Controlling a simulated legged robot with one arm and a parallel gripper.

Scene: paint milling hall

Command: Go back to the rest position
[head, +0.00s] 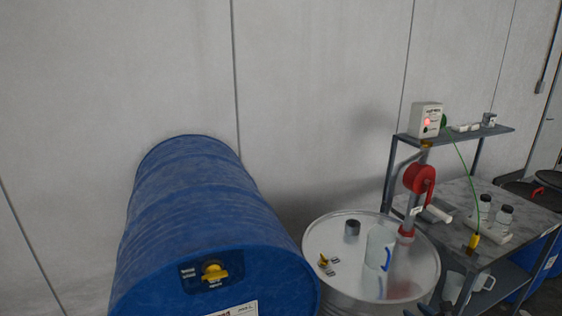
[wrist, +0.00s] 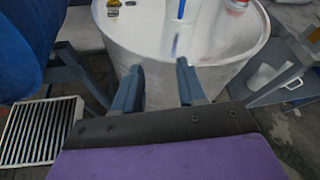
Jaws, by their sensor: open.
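My gripper (wrist: 160,88) shows in the wrist view with its two blue-grey fingers spread apart and nothing between them. The fingers point toward the side of a pale metal drum (wrist: 128,40), below its top rim. I cannot tell whether they touch it.
A blue drum (head: 190,225) with a yellow tap (head: 214,272) lies at left. A dark cap (head: 352,228), a brass fitting (head: 323,261) and a red hand pump (head: 419,179) are at the metal drum's top. A workbench (head: 460,200) stands right. A floor grate (wrist: 40,130) lies lower left.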

